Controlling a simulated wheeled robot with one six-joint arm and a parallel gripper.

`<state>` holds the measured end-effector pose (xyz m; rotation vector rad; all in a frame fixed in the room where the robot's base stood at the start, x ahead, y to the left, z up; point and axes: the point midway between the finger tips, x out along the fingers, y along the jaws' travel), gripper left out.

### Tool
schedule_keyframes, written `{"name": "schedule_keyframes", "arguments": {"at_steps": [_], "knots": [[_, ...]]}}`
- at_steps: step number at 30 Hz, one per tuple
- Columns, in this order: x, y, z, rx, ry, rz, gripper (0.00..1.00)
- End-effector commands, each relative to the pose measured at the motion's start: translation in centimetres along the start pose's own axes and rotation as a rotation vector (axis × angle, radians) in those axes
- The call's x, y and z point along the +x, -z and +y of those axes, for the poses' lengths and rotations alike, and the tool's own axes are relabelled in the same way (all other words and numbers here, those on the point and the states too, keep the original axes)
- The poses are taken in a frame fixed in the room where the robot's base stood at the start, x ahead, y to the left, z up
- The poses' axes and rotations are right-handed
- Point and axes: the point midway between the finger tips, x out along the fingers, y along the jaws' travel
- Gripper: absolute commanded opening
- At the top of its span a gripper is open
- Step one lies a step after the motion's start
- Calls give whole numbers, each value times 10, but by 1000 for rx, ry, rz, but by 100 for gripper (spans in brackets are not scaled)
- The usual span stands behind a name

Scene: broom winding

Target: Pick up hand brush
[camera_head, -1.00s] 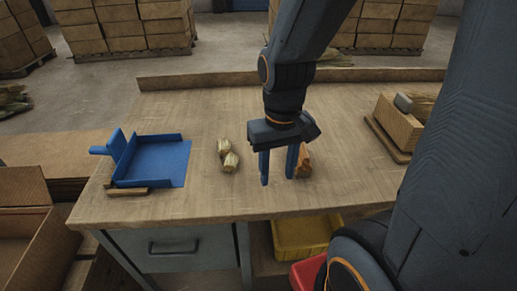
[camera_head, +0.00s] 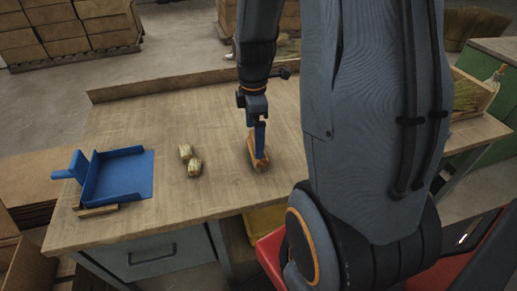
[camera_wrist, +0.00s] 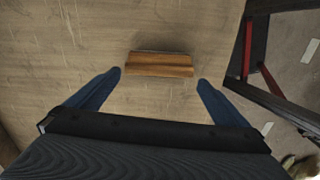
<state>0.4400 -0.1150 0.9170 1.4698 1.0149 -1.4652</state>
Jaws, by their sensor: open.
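The hand brush (camera_head: 258,162) is a small block with an orange-brown wooden back, lying on the workbench. It also shows in the wrist view (camera_wrist: 160,65), crosswise just beyond the fingertips and between their lines. My gripper (camera_head: 260,150) points down over it with blue fingers, and in the head view they overlap the brush. In the wrist view my gripper (camera_wrist: 160,77) is open, one finger to each side, with nothing held. The brush's bristles are not clearly visible.
A blue dustpan (camera_head: 122,176) lies at the left of the workbench (camera_head: 200,120). A low ledge runs along the bench's back. Bare wood surrounds the brush.

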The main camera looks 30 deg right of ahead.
Motion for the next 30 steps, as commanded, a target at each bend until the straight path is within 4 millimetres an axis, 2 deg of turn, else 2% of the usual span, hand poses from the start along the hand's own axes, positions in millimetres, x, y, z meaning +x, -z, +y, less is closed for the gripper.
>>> {"name": "schedule_keyframes", "arguments": {"at_steps": [7,30], "knots": [[6,-9,5,-85,5,0,100],[77,-9,2,-85,5,0,100]]}}
